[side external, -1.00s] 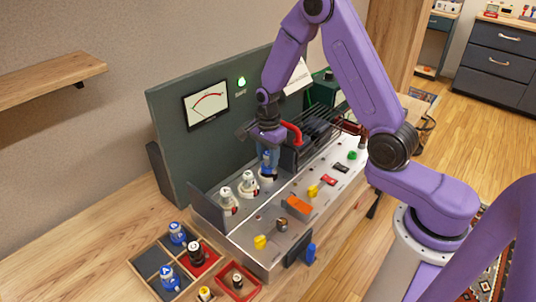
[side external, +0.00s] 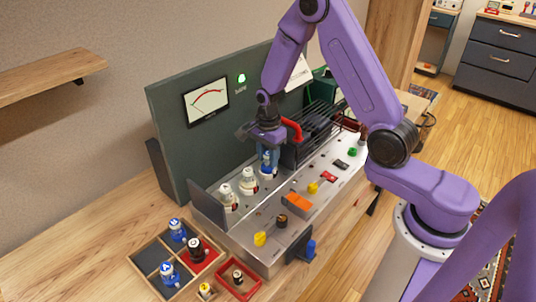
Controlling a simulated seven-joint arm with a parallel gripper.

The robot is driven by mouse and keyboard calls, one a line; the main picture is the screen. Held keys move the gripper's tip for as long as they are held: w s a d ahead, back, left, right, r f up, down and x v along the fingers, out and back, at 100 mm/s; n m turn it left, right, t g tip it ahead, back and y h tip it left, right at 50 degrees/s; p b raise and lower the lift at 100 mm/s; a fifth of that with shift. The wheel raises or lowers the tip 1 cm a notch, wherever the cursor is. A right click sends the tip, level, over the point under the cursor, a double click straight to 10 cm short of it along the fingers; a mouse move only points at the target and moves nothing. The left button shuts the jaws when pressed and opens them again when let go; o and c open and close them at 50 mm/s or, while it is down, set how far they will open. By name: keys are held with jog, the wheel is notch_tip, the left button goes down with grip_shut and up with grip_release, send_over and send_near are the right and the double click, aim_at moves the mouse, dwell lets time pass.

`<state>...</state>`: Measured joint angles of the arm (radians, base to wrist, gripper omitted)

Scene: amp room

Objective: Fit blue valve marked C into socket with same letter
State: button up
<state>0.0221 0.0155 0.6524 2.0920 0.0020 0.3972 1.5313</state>
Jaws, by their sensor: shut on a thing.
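My gripper (side external: 267,148) is above the rear row of the metal amp chassis (side external: 243,235), pointing down. It is shut on a blue valve (side external: 267,166), which stands upright under the fingers at the socket row. I cannot read its letter, and I cannot tell whether its base is seated in the socket. Two white valves (side external: 248,182) (side external: 228,197) stand upright in the same row, to the left of the held valve. The socket under the held valve is hidden.
A wooden tray (side external: 151,243) at front left holds blue valves (side external: 177,230) and a dark valve (side external: 195,249). Red handles (side external: 293,130) and a black rack (side external: 318,125) stand close right of my gripper. A green panel with a meter (side external: 207,102) rises behind.

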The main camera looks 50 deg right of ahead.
jog(key=shift+f, duration=0.45)
jog(key=o, duration=1.1)
jog(key=shift+o, duration=0.2)
notch_tip(320, 180, up, 18)
jog(key=shift+f, duration=0.25)
